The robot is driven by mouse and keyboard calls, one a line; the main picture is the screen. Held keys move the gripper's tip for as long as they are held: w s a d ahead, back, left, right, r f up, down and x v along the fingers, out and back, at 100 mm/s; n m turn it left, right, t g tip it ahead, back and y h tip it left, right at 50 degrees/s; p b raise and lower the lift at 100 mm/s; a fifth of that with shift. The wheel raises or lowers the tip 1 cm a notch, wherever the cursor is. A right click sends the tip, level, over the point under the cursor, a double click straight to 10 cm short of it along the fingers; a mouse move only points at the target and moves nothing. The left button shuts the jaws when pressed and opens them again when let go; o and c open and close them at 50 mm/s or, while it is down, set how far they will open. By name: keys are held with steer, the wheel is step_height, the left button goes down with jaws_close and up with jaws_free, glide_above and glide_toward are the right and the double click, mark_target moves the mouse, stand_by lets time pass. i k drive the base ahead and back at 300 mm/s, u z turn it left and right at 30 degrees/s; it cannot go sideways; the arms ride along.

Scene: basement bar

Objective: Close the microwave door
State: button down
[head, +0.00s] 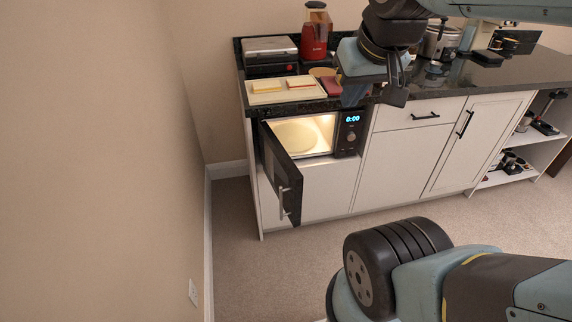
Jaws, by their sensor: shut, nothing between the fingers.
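The microwave (347,134) is built into the cabinet under the left end of the counter, its lit inside and round plate (296,138) showing. Its dark door (278,166) is hinged at the left and stands wide open toward me, with a silver handle (284,203) near its free edge. My gripper (396,98) is shut and empty. In the picture it shows above and right of the microwave, in front of the counter edge, apart from the door.
A cutting board (268,97) with food, a panini press (270,50) and a red blender (315,35) stand on the counter. A wall (130,150) is close at the left. Carpet (300,255) before the cabinets is clear. Open shelves (535,138) are at the right.

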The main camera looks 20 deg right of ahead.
mark_target(287, 181)
steer(key=z, duration=0.2)
steer(key=k, duration=1.35)
steer(key=u, duration=0.7)
steer(key=i, duration=1)
steer(key=z, duration=0.05)
